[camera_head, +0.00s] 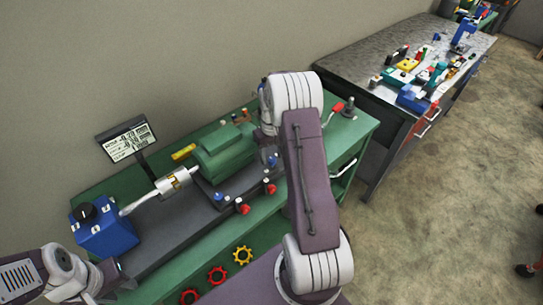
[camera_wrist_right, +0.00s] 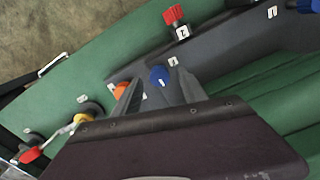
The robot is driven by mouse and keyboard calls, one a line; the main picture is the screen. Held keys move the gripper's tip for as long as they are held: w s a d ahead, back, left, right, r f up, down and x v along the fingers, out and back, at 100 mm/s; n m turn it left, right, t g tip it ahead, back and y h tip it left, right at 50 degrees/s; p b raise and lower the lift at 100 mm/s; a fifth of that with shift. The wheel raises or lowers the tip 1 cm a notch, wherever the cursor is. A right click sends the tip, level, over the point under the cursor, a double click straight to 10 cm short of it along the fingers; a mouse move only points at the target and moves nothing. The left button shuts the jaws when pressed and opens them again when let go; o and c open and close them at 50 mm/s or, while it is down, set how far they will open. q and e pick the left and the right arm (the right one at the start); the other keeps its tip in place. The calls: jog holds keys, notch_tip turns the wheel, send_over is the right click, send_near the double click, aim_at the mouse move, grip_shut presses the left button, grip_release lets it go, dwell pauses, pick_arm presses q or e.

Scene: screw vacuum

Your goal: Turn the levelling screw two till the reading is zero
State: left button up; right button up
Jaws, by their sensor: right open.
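The green machine (camera_head: 224,152) stands on a dark base, with red knobs (camera_head: 270,188) and blue knobs (camera_head: 218,197) along its front. Which screw is number two I cannot tell; the small labels are unclear. The display (camera_head: 127,142) shows two lines, seemingly minus values, the upper near -0.20. My right gripper (camera_wrist_right: 158,86) is open in the right wrist view, with a blue knob (camera_wrist_right: 159,75) showing between its fingertips; contact is unclear. In the head view my right arm partly hides this area. My left gripper (camera_head: 116,275) is at the lower left, away from the knobs.
A blue box with a black dial (camera_head: 104,236) joins a silver cylinder (camera_head: 174,182) at the machine's left. An orange knob (camera_wrist_right: 121,90) and a red knob (camera_wrist_right: 173,15) lie near the right gripper. A second bench (camera_head: 360,62) with coloured parts stands at the right.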

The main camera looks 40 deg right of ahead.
jog(key=shift+f, duration=0.4)
grip_shut()
jog(key=shift+r+m, duration=0.1)
jog(key=shift+m, duration=0.3)
